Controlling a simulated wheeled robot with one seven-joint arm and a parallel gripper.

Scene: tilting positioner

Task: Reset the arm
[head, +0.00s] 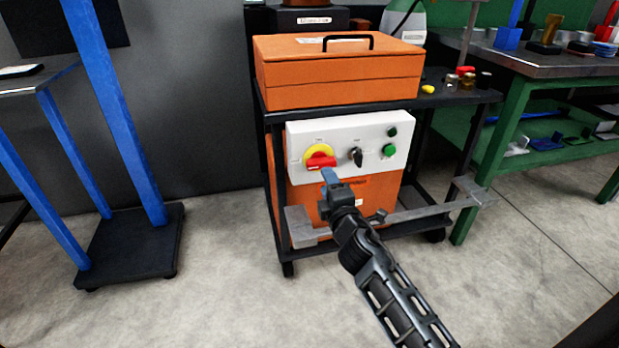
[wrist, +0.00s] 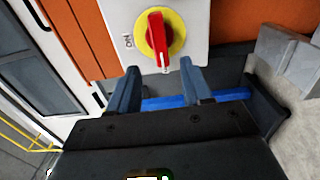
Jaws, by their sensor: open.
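My gripper (head: 330,176) is in front of the white control panel (head: 299,131) on the cart, just below the red rotary switch (head: 320,160) on its yellow disc. In the wrist view my gripper (wrist: 158,85) is open and empty, with its two blue fingers apart. There the red switch handle (wrist: 158,38) stands above and between the fingertips, apart from them. The panel also carries a small black selector (head: 356,156), a green button (head: 389,150) and a dark button (head: 392,132).
An orange toolbox (head: 340,84) sits on the black cart above the panel. A grey bar clamp (head: 420,211) lies across the cart front, behind my arm. A blue-legged stand (head: 130,240) is at left and a green workbench (head: 500,140) at right. Floor between is clear.

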